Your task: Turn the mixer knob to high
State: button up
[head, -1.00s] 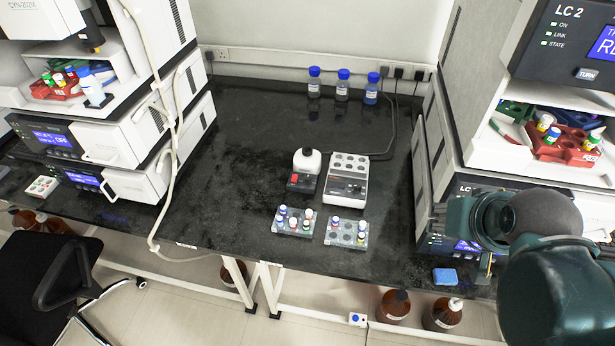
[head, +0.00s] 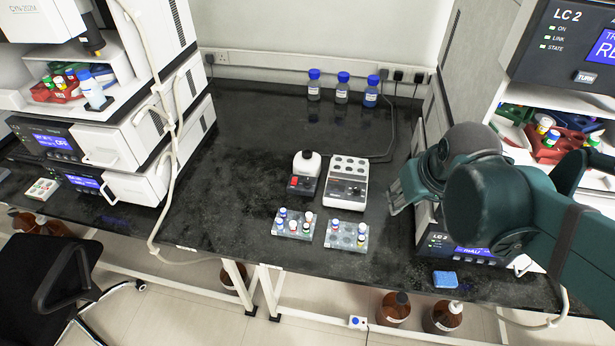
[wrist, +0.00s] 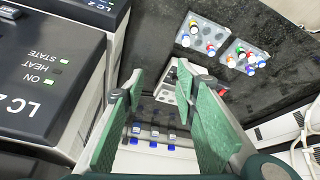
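A small mixer (head: 304,178) with a white rounded top, dark body and red switch stands mid-bench in the head view. Beside it on the right is a white block unit (head: 347,182) with wells on top and a dark control on its front. I cannot make out either one's knob setting. My gripper (head: 403,192) is to the right of both, apart from them, above the bench. In the wrist view my gripper (wrist: 168,84) has its two green fingers spread with nothing between them. The block unit (wrist: 184,82) shows there, partly hidden by a finger.
Two vial racks (head: 293,224) (head: 346,234) stand in front of the two devices. Several blue-capped bottles (head: 343,88) stand at the back. The LC 2 stack (head: 440,235) rises close on the right, a blue block (head: 445,279) before it. The bench (head: 235,165) is clear left of the devices.

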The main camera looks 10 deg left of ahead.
jog(key=w+a+n+g+p, duration=0.1)
jog(key=w+a+n+p, duration=0.1)
jog(key=w+a+n, duration=0.3)
jog(key=n+g+h+p, duration=0.1)
jog(key=n+g+p, duration=0.35)
jog(key=n, duration=0.65)
send_near(308, 180)
jog(key=shift+s+d+f+t+p, duration=0.1)
jog(key=shift+s+d+t+p, duration=0.2)
jog(key=shift+d+t+p, duration=0.1)
jog(key=shift+w+a+f+n, duration=0.1)
jog(key=shift+a+f+n, duration=0.4)
jog(key=shift+f, duration=0.1)
jog(key=shift+f+b, duration=0.5)
jog(key=shift+f, duration=3.3)
jog(key=c, duration=0.9)
